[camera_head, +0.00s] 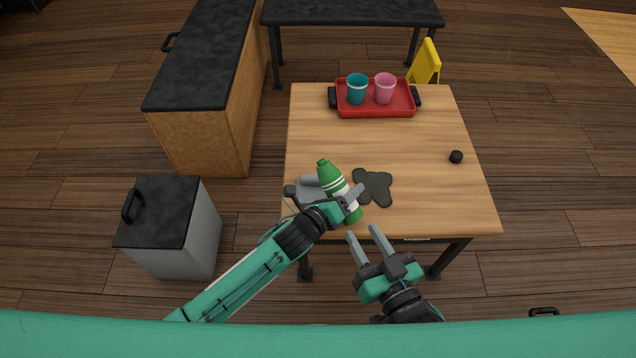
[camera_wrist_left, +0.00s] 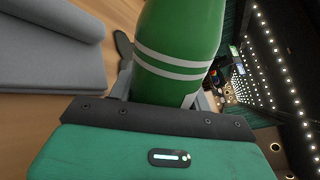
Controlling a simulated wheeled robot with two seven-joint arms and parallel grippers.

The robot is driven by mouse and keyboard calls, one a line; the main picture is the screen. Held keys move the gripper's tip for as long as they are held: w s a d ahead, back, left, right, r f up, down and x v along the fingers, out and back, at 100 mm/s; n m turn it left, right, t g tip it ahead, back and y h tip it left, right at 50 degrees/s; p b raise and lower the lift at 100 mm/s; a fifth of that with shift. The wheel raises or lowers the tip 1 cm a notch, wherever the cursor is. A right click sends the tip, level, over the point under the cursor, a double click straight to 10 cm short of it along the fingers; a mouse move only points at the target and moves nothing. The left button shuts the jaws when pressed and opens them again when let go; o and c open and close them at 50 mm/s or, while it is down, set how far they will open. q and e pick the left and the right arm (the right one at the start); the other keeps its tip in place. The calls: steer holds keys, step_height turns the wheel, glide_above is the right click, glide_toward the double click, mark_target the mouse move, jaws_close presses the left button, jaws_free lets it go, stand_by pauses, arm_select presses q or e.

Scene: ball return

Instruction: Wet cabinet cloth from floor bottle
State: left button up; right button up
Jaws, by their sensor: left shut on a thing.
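A green bottle with white bands (camera_head: 329,175) is held tilted over the near left part of the wooden table. My left gripper (camera_head: 352,197) is shut on it. The bottle also fills the middle of the left wrist view (camera_wrist_left: 178,45). A grey folded cloth (camera_head: 309,189) lies on the table just left of the bottle, partly hidden by my left arm; it also shows in the left wrist view (camera_wrist_left: 50,55). A dark cloth-like patch (camera_head: 374,187) lies flat right of the bottle. My right gripper (camera_head: 364,240) is open and empty at the table's near edge.
A red tray (camera_head: 376,110) with a teal cup (camera_head: 357,89) and a pink cup (camera_head: 385,88) stands at the table's far side. A small black object (camera_head: 456,156) lies at right. A grey cabinet (camera_head: 176,228) and a wooden counter (camera_head: 207,95) stand left. The table's middle is clear.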

arm_select(q)
steer(key=shift+s+d+n, duration=0.25)
steer(key=shift+n, duration=0.35)
arm_select(e)
steer(key=shift+w+d+r+t, duration=0.15)
steer(key=shift+w+r+t, duration=0.25)
steer(key=shift+r, duration=0.35)
stand_by(0.7)
arm_select(q)
steer(key=shift+s+d+n+b, duration=0.1)
steer(key=shift+s+n+b, duration=0.1)
steer(key=shift+n+b, duration=0.2)
arm_select(e)
steer(key=shift+w+d+r+t, duration=0.1)
steer(key=shift+d+r+t, duration=0.05)
steer(key=shift+r+t, duration=0.2)
steer(key=shift+w+d+r+t, duration=0.1)
steer(key=shift+r+t, duration=0.15)
steer(key=shift+r, duration=0.15)
stand_by(0.4)
arm_select(q)
steer(key=shift+s+d+n+g+h, duration=0.1)
steer(key=shift+n+g+h, duration=0.2)
arm_select(e)
steer(key=shift+w+d+r+t, duration=0.1)
steer(key=shift+w+r+t, duration=0.15)
steer(key=shift+r, duration=0.25)
steer(key=shift+w+d+r+t, duration=0.1)
steer(key=shift+r+t, duration=0.15)
steer(key=shift+r, duration=0.2)
